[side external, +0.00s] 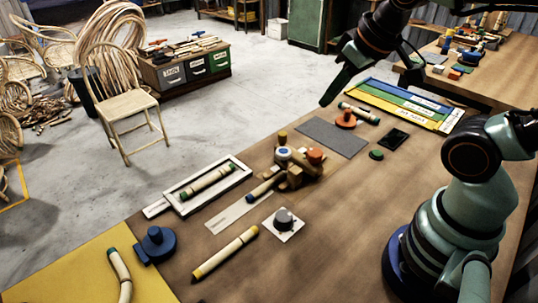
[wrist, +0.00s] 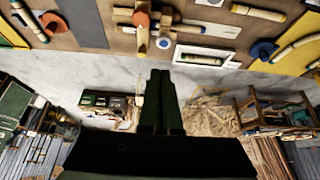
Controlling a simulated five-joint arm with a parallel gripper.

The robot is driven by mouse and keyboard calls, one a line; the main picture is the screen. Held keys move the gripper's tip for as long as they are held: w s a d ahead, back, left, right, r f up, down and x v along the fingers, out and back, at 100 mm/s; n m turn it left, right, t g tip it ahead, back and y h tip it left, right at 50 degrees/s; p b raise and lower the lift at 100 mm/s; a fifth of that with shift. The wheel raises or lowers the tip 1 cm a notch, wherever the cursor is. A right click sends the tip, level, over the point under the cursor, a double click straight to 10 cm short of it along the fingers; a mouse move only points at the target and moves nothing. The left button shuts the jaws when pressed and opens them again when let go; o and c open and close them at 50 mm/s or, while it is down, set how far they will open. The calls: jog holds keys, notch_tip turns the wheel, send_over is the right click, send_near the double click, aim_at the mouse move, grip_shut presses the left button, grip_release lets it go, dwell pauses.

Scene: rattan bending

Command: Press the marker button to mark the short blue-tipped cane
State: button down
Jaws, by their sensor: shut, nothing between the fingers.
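A short cane with a blue tip (side external: 263,187) lies with one end at a wooden fixture (side external: 293,176) in the middle of the table; it also shows in the wrist view (wrist: 188,28). On the fixture are a round white-rimmed blue button (side external: 284,153), seen too in the wrist view (wrist: 163,43), and an orange knob (side external: 316,156). I cannot tell which control is the marker button. My gripper (side external: 325,102) is shut and empty, up in the air behind and right of the fixture, apart from everything. Its dark fingers (wrist: 160,73) show together in the wrist view.
A white tray (side external: 242,167) with a green-tipped cane (side external: 208,182) lies left of the fixture. A grey knob (side external: 284,219), a blue knob (side external: 156,243) and a yellow-tipped cane (side external: 226,252) are nearer. A grey mat (side external: 333,137) and red-orange knob (side external: 346,118) lie behind.

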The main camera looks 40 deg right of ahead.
jog(key=n, duration=0.2)
jog(key=n+g, duration=0.6)
jog(key=n, duration=1)
send_over(284, 151)
jog(key=shift+f, duration=0.85)
notch_tip(284, 151, down, 14)
jog(key=shift+f, duration=0.1)
jog(key=shift+f, duration=1.15)
jog(key=shift+r, duration=0.1)
notch_tip(284, 151, up, 15)
